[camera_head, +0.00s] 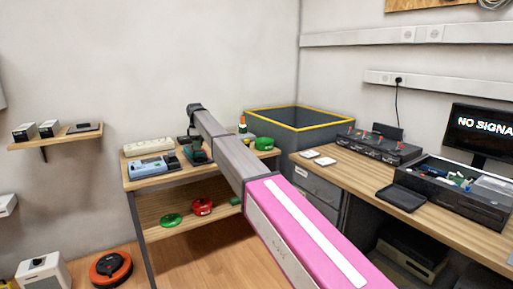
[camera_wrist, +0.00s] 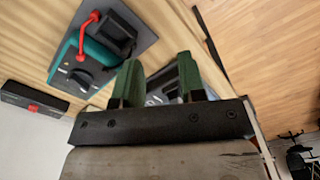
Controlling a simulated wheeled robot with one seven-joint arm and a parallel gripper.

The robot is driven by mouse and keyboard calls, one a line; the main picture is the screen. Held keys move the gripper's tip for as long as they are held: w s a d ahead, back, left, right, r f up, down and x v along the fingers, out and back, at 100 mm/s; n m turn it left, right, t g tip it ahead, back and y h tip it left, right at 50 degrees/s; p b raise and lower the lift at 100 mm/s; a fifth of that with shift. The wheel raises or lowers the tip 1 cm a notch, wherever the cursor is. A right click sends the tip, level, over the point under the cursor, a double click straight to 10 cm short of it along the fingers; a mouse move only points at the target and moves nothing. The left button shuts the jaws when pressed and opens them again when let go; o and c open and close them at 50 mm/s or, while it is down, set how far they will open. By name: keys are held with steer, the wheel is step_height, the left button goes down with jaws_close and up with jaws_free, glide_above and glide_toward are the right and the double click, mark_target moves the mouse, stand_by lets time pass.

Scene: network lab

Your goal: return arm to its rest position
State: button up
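My arm reaches from the lower right across the head view to the wooden shelf unit (camera_head: 170,205). My gripper (camera_wrist: 158,68) shows in the wrist view as two green fingers, spread apart. No held thing shows between them. A grey device (camera_wrist: 161,88) shows behind the gap, on the wooden surface. A teal device with a red curved part (camera_wrist: 76,52) lies on a grey plate beside the fingers. In the head view, the wrist end of my arm hangs over the shelf top, and the fingertips are hard to make out.
The shelf top also holds a blue-grey device (camera_head: 152,167), a white strip (camera_head: 148,146) and a green item (camera_head: 264,143). A grey bin with a yellow rim (camera_head: 300,109) stands behind. The desk (camera_head: 455,222) at right carries a black tray (camera_head: 401,197) and a monitor (camera_head: 483,130).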

steer(key=s+d+f+m, duration=0.3)
steer(key=s+d+f, duration=0.2)
steer(key=d+f, duration=0.3)
steer(key=s+d+f+m, duration=0.2)
steer(key=s+d+f, duration=0.3)
steer(key=d, duration=0.5)
steer(key=s+d+f+m, duration=0.3)
steer(key=s+d+f, duration=0.1)
steer(key=d+f, duration=0.4)
steer(key=s+d+f+m, duration=0.5)
steer(key=s+d, duration=0.6)
steer(key=s, duration=0.2)
steer(key=s+d+f+m, duration=0.5)
steer(key=s+d, duration=0.6)
steer(key=s, duration=0.2)
steer(key=shift+s+d+f, duration=0.15)
steer(key=shift+s+d, duration=0.25)
jaws_close()
